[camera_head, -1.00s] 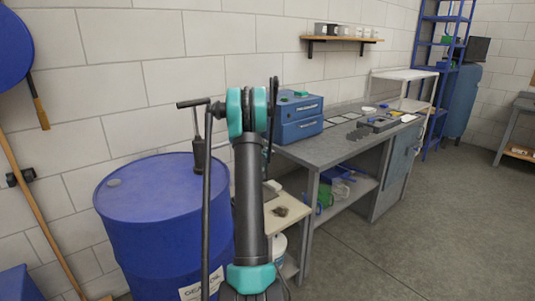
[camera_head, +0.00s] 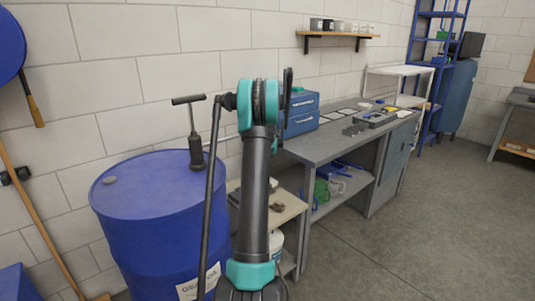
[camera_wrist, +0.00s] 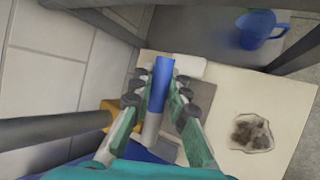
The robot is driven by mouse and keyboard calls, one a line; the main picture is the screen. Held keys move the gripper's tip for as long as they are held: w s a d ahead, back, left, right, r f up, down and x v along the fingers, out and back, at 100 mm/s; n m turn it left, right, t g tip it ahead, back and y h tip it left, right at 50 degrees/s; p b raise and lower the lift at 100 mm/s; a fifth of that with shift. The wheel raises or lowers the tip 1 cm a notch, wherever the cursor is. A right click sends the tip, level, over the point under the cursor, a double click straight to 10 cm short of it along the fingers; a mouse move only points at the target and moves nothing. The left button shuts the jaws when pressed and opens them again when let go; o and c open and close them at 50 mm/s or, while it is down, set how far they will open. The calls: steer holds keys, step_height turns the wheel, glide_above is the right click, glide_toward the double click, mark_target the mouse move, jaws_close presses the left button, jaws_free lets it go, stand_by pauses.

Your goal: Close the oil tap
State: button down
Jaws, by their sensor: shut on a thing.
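In the wrist view my gripper (camera_wrist: 158,98) has its teal fingers on both sides of a blue lever (camera_wrist: 160,82) with a grey lower end, and is shut on it. An orange-brass piece (camera_wrist: 118,116), which looks like the body of the oil tap, shows partly behind the left finger. The blue oil drum (camera_head: 130,225) with a white label stands left of my arm in the head view. My arm hides the tap and my gripper there.
A hand pump (camera_head: 195,150) stands on the drum. A low beige table (camera_head: 290,205) is beside it, with a crumpled rag (camera_wrist: 252,132) on it. A grey workbench (camera_head: 325,147) runs along the wall to the right. The floor at right is clear.

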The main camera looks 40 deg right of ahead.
steer(key=shift+f+y, duration=0.4)
steer(key=shift+y, duration=0.4)
steer(key=shift+m, duration=0.3)
steer(key=c, duration=1.5)
jaws_free()
steer(key=shift+o, duration=0.2)
steer(key=shift+s, duration=0.1)
steer(key=v, duration=1.1)
steer(key=shift+r, duration=0.4)
steer(key=shift+s, duration=0.1)
